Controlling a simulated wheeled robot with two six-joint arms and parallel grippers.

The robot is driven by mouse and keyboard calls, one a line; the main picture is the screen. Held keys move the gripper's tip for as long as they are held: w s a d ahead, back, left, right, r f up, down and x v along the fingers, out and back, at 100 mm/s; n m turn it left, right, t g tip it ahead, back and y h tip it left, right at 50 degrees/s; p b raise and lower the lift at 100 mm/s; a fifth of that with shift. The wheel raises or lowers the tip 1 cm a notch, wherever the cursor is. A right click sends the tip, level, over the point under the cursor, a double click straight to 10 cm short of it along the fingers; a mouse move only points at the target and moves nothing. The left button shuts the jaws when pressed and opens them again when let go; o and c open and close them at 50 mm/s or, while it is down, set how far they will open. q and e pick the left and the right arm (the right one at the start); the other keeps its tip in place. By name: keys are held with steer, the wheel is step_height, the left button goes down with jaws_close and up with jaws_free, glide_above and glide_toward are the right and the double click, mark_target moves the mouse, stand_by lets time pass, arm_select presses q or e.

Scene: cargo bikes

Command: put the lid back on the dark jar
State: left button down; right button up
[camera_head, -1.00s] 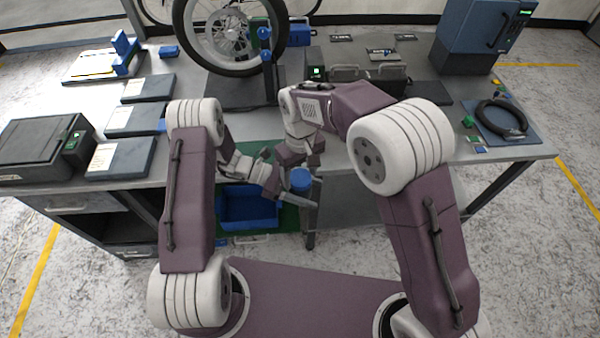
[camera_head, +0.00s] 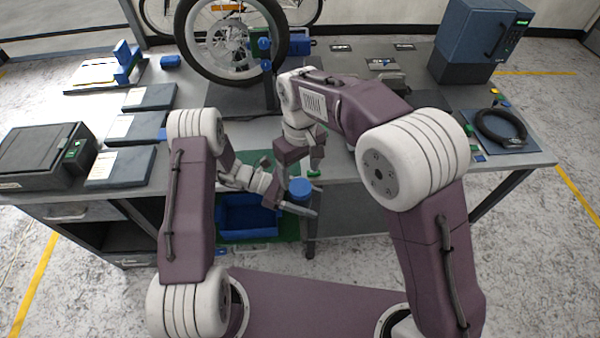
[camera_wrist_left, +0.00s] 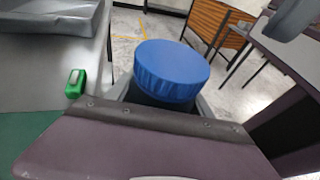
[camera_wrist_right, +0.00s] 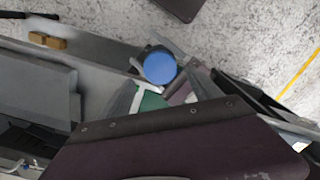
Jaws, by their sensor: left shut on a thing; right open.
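The dark jar (camera_wrist_left: 150,95) is upright in my left gripper (camera_head: 302,207), mostly hidden below its blue lid (camera_wrist_left: 172,70). The ribbed lid sits over the jar's mouth; I cannot tell whether it is fully seated. The lid also shows in the head view (camera_head: 300,188) and from above in the right wrist view (camera_wrist_right: 160,67). My left gripper is shut around the jar, just in front of the table edge. My right gripper (camera_wrist_right: 163,92) is open and empty, behind and above the lid, apart from it.
A blue bin (camera_head: 248,217) is below the left arm, near a green mat. A small green item (camera_wrist_left: 75,83) lies near the table edge. A bicycle wheel (camera_head: 188,50) on a stand is at the back.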

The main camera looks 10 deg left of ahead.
mark_target(300, 186)
step_height(300, 186, up, 3)
steer(key=n, duration=0.2)
steer(key=shift+f+n, duration=0.1)
steer(key=shift+n, duration=0.3)
steer(key=shift+f, duration=0.1)
step_height(300, 186, down, 8)
steer(key=shift+r, duration=0.1)
steer(key=c, duration=1.4)
steer(key=shift+m, duration=1)
steer(key=shift+c, duration=0.3)
steer(key=o, duration=1.6)
